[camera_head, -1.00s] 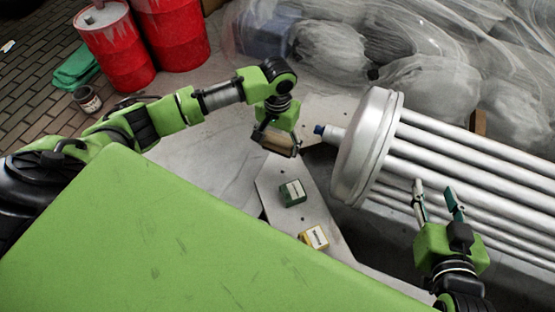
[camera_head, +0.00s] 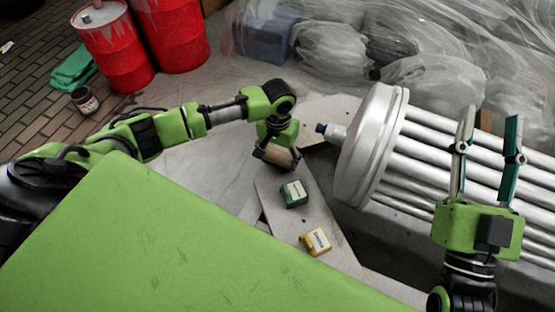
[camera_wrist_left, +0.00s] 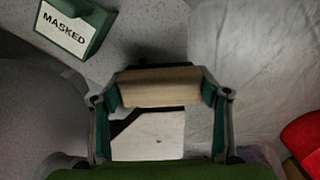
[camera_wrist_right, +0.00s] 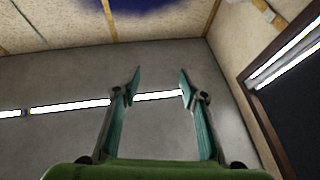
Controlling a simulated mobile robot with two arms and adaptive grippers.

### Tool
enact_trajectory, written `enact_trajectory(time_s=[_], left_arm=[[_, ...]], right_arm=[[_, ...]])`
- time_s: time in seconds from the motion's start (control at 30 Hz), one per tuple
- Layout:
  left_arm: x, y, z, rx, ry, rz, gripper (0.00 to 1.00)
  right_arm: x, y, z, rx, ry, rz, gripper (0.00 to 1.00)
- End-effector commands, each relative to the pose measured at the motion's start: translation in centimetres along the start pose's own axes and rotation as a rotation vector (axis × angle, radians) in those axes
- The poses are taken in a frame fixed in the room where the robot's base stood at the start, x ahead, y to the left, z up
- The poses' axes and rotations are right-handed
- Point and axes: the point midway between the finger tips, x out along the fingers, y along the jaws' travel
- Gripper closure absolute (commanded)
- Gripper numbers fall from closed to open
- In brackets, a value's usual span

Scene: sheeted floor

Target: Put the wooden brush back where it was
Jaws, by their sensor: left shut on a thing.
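My left gripper (camera_head: 276,155) is shut on the wooden brush (camera_wrist_left: 158,87). In the left wrist view the brush's pale wooden block spans between both fingers, with a dark edge behind it. In the head view the brush (camera_head: 279,155) is partly hidden by the gripper, over the grey panel left of the silver tube bundle. I cannot tell whether the brush touches the surface below. My right gripper (camera_head: 487,128) is open and empty, fingers pointing up in front of the tubes. The right wrist view shows its spread fingers (camera_wrist_right: 158,82) against ceiling and wall.
A green block (camera_head: 294,193) marked MASKED and a yellow block (camera_head: 316,240) sit on the grey panel (camera_head: 335,222). Red drums (camera_head: 118,48), a jar (camera_head: 85,100) and green cloth (camera_head: 75,68) are at upper left. Plastic-wrapped bundles (camera_head: 425,80) lie behind.

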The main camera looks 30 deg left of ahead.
Motion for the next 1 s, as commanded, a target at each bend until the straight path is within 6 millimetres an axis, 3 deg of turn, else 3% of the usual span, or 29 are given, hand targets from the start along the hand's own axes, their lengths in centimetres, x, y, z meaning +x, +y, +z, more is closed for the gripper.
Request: enact_trajectory(time_s=[0.2, 0.6, 0.63, 0.7, 1.0], left_arm=[[0.8, 0.0, 0.0, 0.0, 0.0, -0.001, 0.52], [1.0, 0.0, 0.0, 0.001, 0.0, 0.0, 0.52], [1.0, 0.0, 0.0, 0.001, 0.0, 0.0, 0.26], [1.0, 0.0, 0.0, 0.001, 0.0, 0.0, 0.15], [1.0, 0.0, 0.0, 0.0, 0.0, 0.0, 0.15]], right_arm=[[-0.1, -0.2, -1.9, 0.004, 0.091, -0.004, 0.61], [0.0, -0.2, -1.5, 0.003, 0.07, -0.003, 0.61], [0.0, -0.2, -1.4, 0.003, 0.067, -0.003, 0.61], [-0.1, -0.2, -1.4, 0.003, 0.068, -0.003, 0.61], [-0.1, -0.2, -1.4, 0.003, 0.068, -0.003, 0.61]])
